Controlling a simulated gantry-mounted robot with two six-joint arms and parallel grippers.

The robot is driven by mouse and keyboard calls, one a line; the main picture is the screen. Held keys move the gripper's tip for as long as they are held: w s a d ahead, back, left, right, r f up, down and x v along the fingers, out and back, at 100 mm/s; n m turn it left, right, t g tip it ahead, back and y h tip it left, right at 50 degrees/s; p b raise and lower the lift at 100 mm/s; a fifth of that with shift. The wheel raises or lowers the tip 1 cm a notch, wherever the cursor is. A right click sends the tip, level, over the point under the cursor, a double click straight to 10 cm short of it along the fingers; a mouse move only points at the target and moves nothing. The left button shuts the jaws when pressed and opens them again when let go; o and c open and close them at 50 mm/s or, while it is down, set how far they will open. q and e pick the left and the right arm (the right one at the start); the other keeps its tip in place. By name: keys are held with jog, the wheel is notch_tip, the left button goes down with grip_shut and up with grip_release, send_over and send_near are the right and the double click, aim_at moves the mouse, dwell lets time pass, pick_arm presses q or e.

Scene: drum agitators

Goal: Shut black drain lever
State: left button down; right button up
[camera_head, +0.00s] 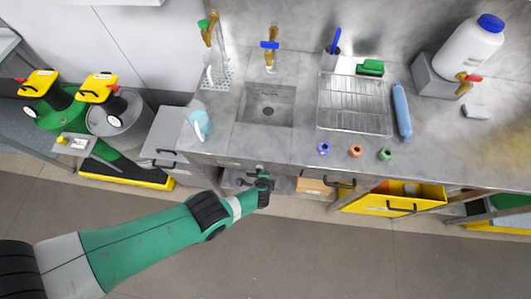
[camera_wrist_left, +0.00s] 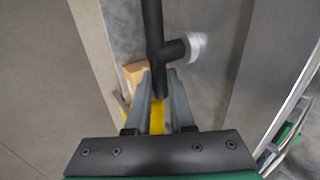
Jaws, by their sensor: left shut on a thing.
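The black drain lever (camera_wrist_left: 153,35) comes down from the top in the left wrist view, with a short side stub ending in a white round piece (camera_wrist_left: 197,47). Its lower end sits between the fingertips of my left gripper (camera_wrist_left: 159,85), which is shut on it. In the head view my left gripper (camera_head: 262,184) is at the front of the counter, below the sink (camera_head: 268,110). There the lever is too small and too close to the gripper to make out clearly. My right gripper is in neither view.
The grey counter (camera_head: 300,150) edge lies just above my gripper. A cardboard box (camera_head: 312,187) is beside the gripper. Green and grey drums (camera_head: 118,115) stand at left. The floor in front is clear.

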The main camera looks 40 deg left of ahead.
pick_arm(q)
jog(key=shift+f, duration=0.1)
dwell(0.4)
jog(key=c, duration=1.1)
grip_release()
jog(key=p+v, duration=1.1)
jog(key=p, duration=0.1)
jog(key=shift+d+r+p, duration=0.2)
jog(key=shift+r+p, duration=0.1)
